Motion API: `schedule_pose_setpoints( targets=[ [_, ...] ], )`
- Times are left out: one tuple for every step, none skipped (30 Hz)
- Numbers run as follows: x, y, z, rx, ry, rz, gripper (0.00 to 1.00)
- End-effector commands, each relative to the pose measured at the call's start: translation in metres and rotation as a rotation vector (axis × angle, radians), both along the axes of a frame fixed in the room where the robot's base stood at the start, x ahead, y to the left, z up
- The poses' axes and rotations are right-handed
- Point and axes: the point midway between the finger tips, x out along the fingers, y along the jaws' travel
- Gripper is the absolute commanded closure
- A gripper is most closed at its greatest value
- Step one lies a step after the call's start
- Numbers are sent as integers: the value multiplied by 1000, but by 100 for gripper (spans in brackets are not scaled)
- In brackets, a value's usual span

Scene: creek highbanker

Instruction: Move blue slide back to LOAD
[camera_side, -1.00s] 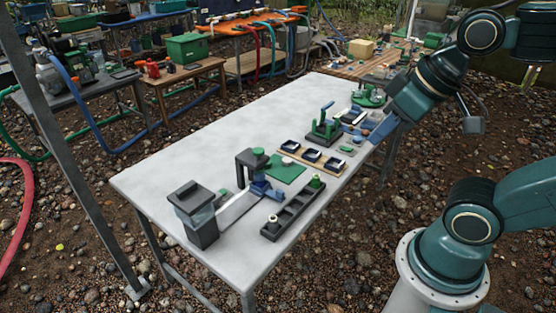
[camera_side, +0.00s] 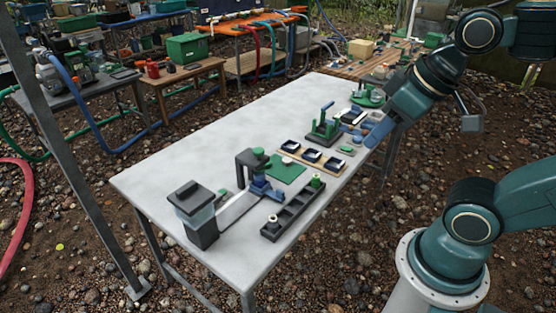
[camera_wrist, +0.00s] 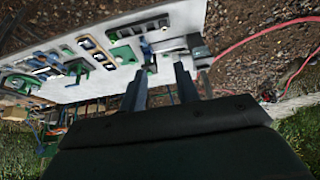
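The blue slide (camera_side: 263,189) is at the right end of a pale track (camera_side: 236,207), by the foot of a dark stand with a green knob (camera_side: 252,163). It also shows as a small blue shape in the wrist view (camera_wrist: 146,48). A dark-lidded hopper (camera_side: 194,213) stands at the track's other end. No LOAD marking is readable. My gripper (camera_side: 368,133) is well to the right of the slide, near the table's right edge. In the wrist view my gripper (camera_wrist: 160,68) has its two fingers apart with nothing between them.
A dark slotted rack (camera_side: 291,211) lies in front of the slide, and a green mat (camera_side: 286,168) behind it. A wooden tray with dark cups (camera_side: 312,157) and a green fixture (camera_side: 323,127) stand farther right. The table's left part (camera_side: 170,165) is clear.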

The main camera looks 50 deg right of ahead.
Motion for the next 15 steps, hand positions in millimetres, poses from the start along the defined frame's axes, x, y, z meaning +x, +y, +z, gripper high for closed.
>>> schedule_pose_setpoints(
  targets=[
    [2,0,0,-1,4,0,69],
    [4,-1,1,-1,7,0,69],
    [7,-1,1,-2,12,-1,69],
    [10,-1,1,-3,16,-1,69],
    [13,-2,1,-4,21,-2,69],
    [17,-2,2,-5,28,-1,69],
    [21,-3,2,-6,34,-2,69],
    [25,-3,2,-7,39,-2,69],
    [32,-4,2,-8,48,-3,69],
    [37,-5,2,-9,55,-4,69],
    [42,-6,2,-10,63,-4,69],
    [49,-7,1,-12,73,-5,69],
    [55,-8,1,-13,81,-6,69],
    [60,-9,0,-14,90,-5,69],
    [68,-11,-1,-16,99,-5,69]
  ],
)
